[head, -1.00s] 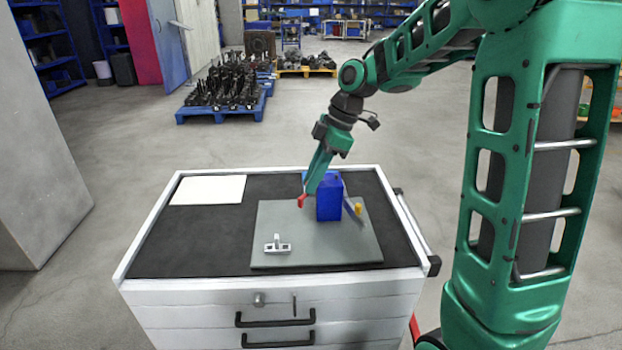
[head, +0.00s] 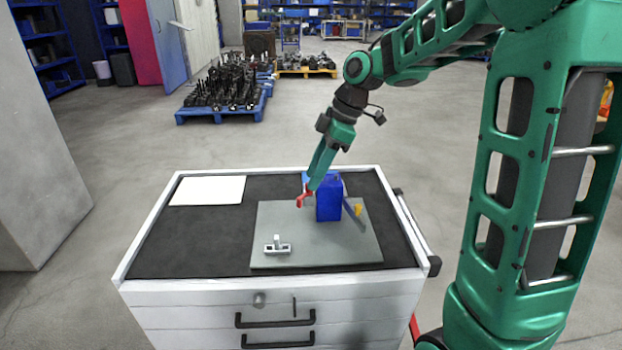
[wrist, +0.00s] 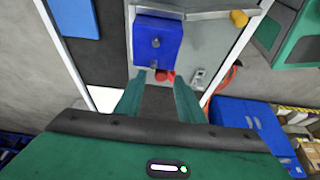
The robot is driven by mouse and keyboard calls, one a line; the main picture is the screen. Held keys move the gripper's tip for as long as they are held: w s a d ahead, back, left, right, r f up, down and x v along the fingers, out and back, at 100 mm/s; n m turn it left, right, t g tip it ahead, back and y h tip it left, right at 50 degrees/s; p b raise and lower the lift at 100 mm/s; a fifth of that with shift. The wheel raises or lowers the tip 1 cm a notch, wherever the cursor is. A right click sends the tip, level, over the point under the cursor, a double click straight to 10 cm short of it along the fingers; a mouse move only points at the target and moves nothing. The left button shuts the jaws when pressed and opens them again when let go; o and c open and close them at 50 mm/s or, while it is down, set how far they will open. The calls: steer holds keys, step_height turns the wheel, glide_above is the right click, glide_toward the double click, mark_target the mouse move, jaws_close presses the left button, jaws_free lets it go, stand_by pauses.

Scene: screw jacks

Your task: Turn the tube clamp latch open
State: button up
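A blue clamp block (head: 329,203) stands on a grey plate (head: 340,250) on the cart top. A red latch piece (head: 304,200) sits at its left side. A bar with a yellow end (head: 358,209) shows at the block's right. My gripper (head: 311,187) points down at the red piece, close to the block. In the wrist view, the blue block (wrist: 157,42) lies just beyond the fingertips. The red piece (wrist: 165,76) shows between or just beyond the tips. My fingers (wrist: 160,84) are apart with a gap between them; contact with the red piece is unclear.
A small light grey bracket (head: 278,246) stands at the plate's front left. A white sheet (head: 208,190) lies at the cart's back left. The dark mat (head: 190,240) left of the plate is clear. The cart's rail (head: 417,230) runs along its right side.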

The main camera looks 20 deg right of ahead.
steer(key=w+v, duration=0.1)
steer(key=v, duration=0.7)
steer(key=shift+s+d+r, duration=0.2)
steer(key=shift+s+r, duration=0.15)
steer(key=shift+s, duration=0.1)
